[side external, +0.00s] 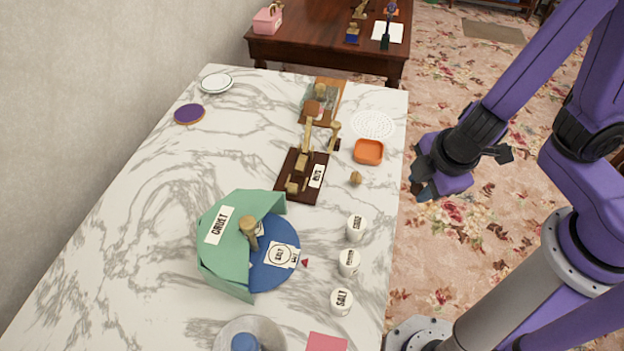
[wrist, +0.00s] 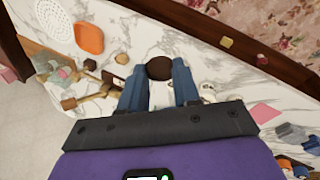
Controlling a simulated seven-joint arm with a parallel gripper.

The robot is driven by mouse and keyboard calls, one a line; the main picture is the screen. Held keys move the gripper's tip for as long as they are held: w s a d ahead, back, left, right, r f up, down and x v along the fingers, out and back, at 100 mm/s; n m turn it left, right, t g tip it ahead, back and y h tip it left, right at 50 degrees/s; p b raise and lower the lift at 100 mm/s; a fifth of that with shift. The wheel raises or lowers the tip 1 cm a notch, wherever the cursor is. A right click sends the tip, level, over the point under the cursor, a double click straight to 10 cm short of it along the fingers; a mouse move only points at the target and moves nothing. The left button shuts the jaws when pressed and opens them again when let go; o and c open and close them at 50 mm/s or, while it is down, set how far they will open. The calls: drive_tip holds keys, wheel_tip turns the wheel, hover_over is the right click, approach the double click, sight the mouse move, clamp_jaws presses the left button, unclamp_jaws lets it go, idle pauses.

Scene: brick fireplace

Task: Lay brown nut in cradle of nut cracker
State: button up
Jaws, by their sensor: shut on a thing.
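My gripper (side external: 421,190) hangs in the air beyond the table's right edge. It is shut on a dark brown, round nut (wrist: 160,67), which shows between the blue fingers in the wrist view. The nut cracker stands on a dark board (side external: 285,193) with a white label, left of my gripper and apart from it. Its wooden levers and blocks rise from the board; which part is the cradle is hard to tell. In the wrist view the nut cracker (wrist: 95,99) is left of the fingers, and the left finger hides some of its board.
A lighter tan nut (side external: 356,178) lies on the marble table (side external: 150,220) right of the nut cracker. An orange dish (side external: 369,151) and a white lacy mat (side external: 373,124) are behind it. Several white labelled pots (side external: 349,263) line the right edge. A green cover (side external: 222,255) stands nearer.

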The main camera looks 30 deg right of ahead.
drive_tip(key=shift+w+a+r+n+g+y, duration=0.6)
drive_tip(key=shift+w+a+n+y, duration=1.75)
drive_tip(key=shift+w+n, duration=3.4)
drive_tip(key=shift+n+h, duration=0.55)
drive_tip(key=shift+h, duration=0.1)
drive_tip(key=w+a+f, duration=0.2)
drive_tip(key=w+f, duration=0.1)
drive_tip(key=w+a+f, duration=0.6)
drive_tip(key=w, duration=0.1)
drive_tip(key=shift+w, duration=0.1)
drive_tip(key=shift+d+x, duration=0.15)
drive_tip(key=shift+x, duration=0.8)
drive_tip(key=shift+d+x, duration=0.15)
drive_tip(key=shift+x, duration=0.75)
drive_tip(key=shift+f, duration=0.1)
drive_tip(key=o, duration=1)
drive_tip(key=shift+f, duration=0.1)
